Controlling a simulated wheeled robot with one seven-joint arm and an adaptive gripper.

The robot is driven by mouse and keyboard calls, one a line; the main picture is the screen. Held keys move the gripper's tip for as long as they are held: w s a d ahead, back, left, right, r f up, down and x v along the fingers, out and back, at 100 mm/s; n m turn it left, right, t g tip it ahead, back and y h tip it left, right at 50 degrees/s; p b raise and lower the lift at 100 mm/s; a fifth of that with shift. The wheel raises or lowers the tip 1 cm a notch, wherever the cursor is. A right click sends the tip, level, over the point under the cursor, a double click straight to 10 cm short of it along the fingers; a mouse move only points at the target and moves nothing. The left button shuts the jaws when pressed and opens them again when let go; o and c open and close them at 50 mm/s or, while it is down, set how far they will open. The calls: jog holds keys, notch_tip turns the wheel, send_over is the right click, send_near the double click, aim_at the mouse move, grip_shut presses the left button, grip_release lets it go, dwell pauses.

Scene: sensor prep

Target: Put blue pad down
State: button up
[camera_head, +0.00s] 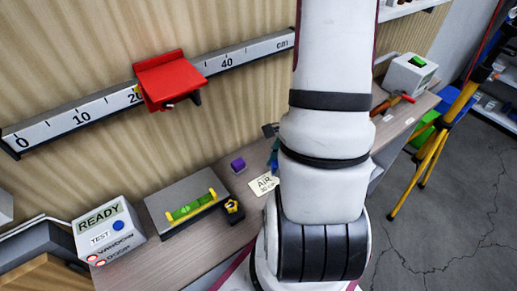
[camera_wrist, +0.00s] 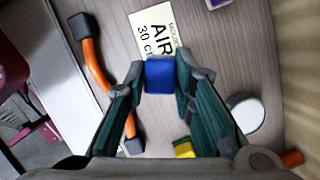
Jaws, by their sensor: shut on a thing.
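My gripper (camera_wrist: 160,76) is shut on the blue pad (camera_wrist: 160,77), which sits between its two teal fingertips in the wrist view. The pad overlaps the lower edge of a cream card (camera_wrist: 155,28) marked "AIR 30 c…"; I cannot tell whether it touches the card or the table. In the head view the card (camera_head: 263,184) lies on the bench beside my arm. My arm hides the pad and most of my gripper there.
An orange bar with dark ends (camera_wrist: 96,68) lies left of my gripper; a white round thing (camera_wrist: 246,112) is to its right. In the head view, a purple block (camera_head: 238,165), a grey plate with a green level (camera_head: 188,209) and a READY box (camera_head: 104,231) stand left.

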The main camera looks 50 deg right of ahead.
jog(key=p, duration=0.2)
send_over(261, 156)
jog(key=shift+s+d+f, duration=0.35)
jog(key=shift+s+f, duration=0.05)
jog(key=shift+s, duration=0.05)
jog(key=shift+w+f, duration=0.1)
jog(key=shift+f, duration=1.7)
jog(key=shift+f, duration=0.15)
jog(key=o, duration=0.9)
jog(key=shift+c, duration=0.2)
jog(key=shift+o, duration=0.9)
